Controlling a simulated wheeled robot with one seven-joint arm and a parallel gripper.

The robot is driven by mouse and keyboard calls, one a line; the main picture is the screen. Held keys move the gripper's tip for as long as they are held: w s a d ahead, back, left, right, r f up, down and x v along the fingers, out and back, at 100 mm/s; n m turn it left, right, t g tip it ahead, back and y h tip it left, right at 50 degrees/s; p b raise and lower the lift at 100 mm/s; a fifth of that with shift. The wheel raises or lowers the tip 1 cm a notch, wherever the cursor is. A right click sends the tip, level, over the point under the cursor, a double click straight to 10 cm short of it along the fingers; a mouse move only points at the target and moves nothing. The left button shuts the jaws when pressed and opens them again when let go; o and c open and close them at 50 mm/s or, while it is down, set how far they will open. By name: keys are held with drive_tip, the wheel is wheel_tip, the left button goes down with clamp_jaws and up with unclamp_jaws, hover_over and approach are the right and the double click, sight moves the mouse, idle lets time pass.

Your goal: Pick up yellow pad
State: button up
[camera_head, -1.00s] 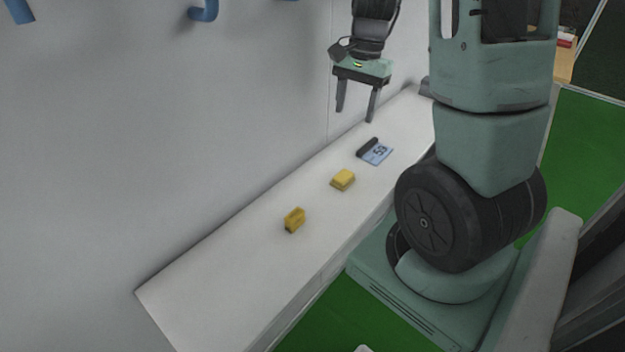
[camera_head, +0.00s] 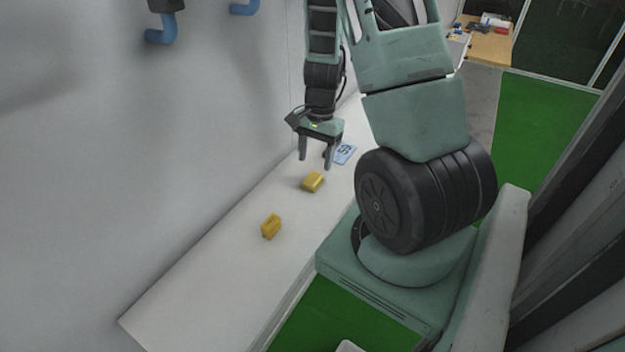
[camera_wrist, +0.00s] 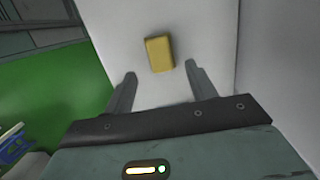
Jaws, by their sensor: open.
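A yellow pad (camera_head: 313,182) lies on the white bench (camera_head: 215,270), in its middle part. In the wrist view the yellow pad (camera_wrist: 159,54) shows as a rectangular block, just past my fingertips and between their lines. My gripper (camera_head: 315,165) is open and empty, and appears above the bench near the pad. In the wrist view its two fingers (camera_wrist: 160,75) stand apart on either side, touching nothing. A second yellow item (camera_head: 271,226), with a notched shape, lies on the bench nearer the camera.
A blue card marked 59 (camera_head: 345,153) lies behind the pad, with the dark thing beside it partly hidden by my gripper. A wall with blue hooks (camera_head: 161,30) borders the bench on the left. The near end of the bench is clear.

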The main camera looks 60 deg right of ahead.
sight(312, 177)
drive_tip(key=shift+a+f+p, duration=0.25)
drive_tip(key=shift+f+p, duration=0.2)
drive_tip(key=shift+f, duration=0.85)
drive_tip(key=shift+a+f+p, duration=0.25)
drive_tip(key=shift+f+p, duration=0.15)
drive_tip(key=shift+f, duration=0.9)
drive_tip(key=c, duration=1.1)
